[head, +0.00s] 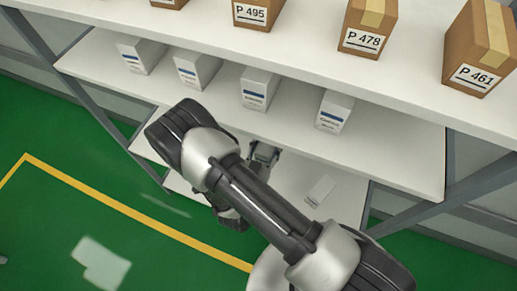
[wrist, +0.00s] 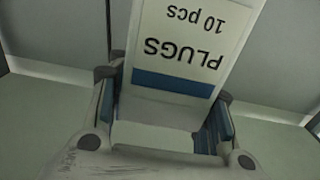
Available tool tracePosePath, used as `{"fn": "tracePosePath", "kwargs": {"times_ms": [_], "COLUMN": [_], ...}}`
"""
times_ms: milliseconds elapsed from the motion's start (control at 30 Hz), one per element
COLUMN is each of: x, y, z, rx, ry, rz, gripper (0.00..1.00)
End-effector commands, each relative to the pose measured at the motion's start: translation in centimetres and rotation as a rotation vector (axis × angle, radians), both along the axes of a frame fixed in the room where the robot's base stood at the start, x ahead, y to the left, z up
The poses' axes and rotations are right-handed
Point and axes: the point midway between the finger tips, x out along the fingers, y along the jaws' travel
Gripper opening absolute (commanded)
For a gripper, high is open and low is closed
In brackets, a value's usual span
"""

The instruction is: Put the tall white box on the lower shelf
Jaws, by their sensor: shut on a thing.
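My gripper (wrist: 165,130) is shut on a white box (wrist: 185,50) with a blue band and the words PLUGS and 10 pcs, upside down in the wrist view. The blue-padded fingers lie on either side of the box. In the head view my gripper (head: 263,153) is below the middle shelf's front edge, over the lower shelf (head: 295,175). My arm and the middle shelf hide much of this area there, and I cannot make out the held box. Whether it touches the lower shelf cannot be told.
Another small white box (head: 320,190) is on the lower shelf, right of my gripper. Several white boxes with blue bands stand on the middle shelf (head: 390,150). Brown cartons such as P 478 (head: 367,28) stand on the top shelf. Grey posts frame the rack.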

Motion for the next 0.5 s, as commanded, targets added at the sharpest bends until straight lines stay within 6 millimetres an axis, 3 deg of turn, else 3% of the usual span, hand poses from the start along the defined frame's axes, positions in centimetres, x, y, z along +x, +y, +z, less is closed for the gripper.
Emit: {"fn": "tracePosePath", "kwargs": {"times_ms": [300, 500], "x": [-0.1, 0.0], "y": [-0.1, -0.1], "z": [-8.8, -13.3], "rx": [-0.002, -0.002], "ry": [0.002, 0.002], "rz": [-0.001, -0.001], "gripper": [0.19, 0.19]}}
